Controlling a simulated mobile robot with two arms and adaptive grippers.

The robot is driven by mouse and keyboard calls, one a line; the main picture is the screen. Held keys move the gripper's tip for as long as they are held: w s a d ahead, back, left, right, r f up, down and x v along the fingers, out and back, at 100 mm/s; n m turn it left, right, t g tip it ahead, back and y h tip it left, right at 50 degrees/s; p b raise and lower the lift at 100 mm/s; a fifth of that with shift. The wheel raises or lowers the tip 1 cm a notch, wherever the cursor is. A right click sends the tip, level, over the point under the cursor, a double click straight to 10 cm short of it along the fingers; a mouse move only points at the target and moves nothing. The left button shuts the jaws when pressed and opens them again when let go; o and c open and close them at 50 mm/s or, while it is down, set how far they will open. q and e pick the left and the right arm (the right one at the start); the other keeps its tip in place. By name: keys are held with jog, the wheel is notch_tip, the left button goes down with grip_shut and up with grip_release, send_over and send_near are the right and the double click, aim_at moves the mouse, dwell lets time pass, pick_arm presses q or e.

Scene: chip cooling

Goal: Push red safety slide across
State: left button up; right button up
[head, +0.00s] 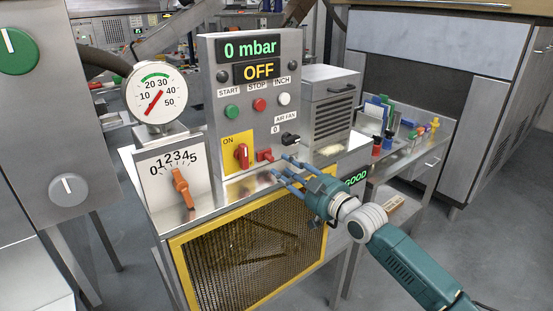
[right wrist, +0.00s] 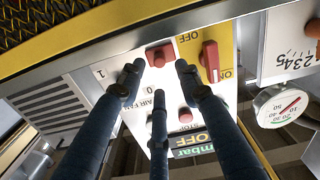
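The red safety slide (head: 265,155) is a small red block low on the grey control panel (head: 214,100), right of a red rotary switch (head: 243,155) on a yellow ON/OFF plate. In the right wrist view, which shows the panel upside down, the slide (right wrist: 159,56) lies beyond my fingertips, between the two outer fingers. My right gripper (head: 283,172) has blue fingers spread apart, with nothing between them. It is just in front of the panel's lower right part, close to the slide; contact cannot be told. My left gripper is not in view.
A black AIR FAN knob (head: 290,140) sits just above my right fingers. START, STOP and INCH buttons are higher up. The displays read "0 mbar" (head: 249,49) and "OFF". An orange dial (head: 182,188) and a gauge (head: 155,95) stand left. A yellow-framed mesh guard (head: 176,250) is below.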

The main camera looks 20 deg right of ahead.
aim_at(272, 160)
jog(key=x, duration=0.5)
jog(key=shift+w+a+p, duration=0.1)
jog(key=shift+w+p, duration=0.2)
jog(key=shift+p, duration=0.1)
grip_shut()
